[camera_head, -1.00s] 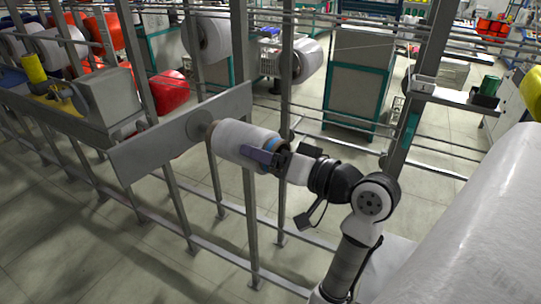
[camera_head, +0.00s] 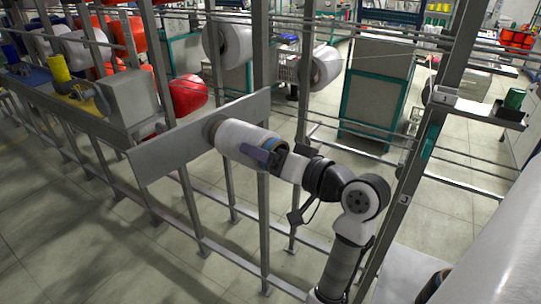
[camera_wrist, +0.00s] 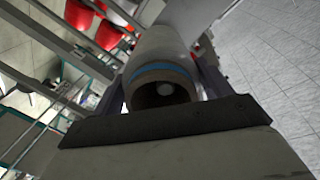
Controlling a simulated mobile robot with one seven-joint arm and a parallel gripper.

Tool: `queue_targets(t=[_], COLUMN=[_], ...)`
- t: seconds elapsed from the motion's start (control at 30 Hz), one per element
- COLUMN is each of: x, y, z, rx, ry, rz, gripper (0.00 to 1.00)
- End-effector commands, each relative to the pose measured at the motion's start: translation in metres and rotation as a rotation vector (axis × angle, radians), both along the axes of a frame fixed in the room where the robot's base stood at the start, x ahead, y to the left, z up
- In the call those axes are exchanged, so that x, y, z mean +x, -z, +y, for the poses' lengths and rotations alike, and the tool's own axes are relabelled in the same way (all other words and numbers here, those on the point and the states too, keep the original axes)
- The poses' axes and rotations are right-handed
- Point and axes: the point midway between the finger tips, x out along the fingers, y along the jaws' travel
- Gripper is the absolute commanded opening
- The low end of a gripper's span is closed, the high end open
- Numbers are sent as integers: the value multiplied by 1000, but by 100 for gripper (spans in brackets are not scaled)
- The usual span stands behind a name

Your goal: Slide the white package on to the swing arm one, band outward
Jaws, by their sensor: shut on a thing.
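My gripper (camera_head: 264,155) is shut on the white package (camera_head: 238,139), which lies roughly level. The package's far end is against or very near the round grey disc (camera_head: 212,127) on the grey plate, at the swing arm; the arm's rod is hidden. In the wrist view the package (camera_wrist: 160,45) points away from me between the two fingers. Its blue band (camera_wrist: 162,68) is at the end nearest my gripper, facing outward from the plate. The brown tube mouth (camera_wrist: 158,98) is open toward me, with a pale round tip inside it.
The long grey plate (camera_head: 160,163) runs left behind the package, carried by upright posts. A tall post (camera_head: 420,130) with a small shelf (camera_head: 480,110) stands right of my arm. Other white packages (camera_head: 326,67) hang behind. A large white roll (camera_head: 490,260) fills the lower right.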

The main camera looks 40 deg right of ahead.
Motion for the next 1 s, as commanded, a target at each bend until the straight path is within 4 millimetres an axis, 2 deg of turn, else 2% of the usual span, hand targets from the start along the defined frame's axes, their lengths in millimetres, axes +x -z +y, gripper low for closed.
queue_targets(t=[1.0], x=[-1], y=[9], z=[0], rx=[-1], ry=[1], rz=[-1], gripper=[34])
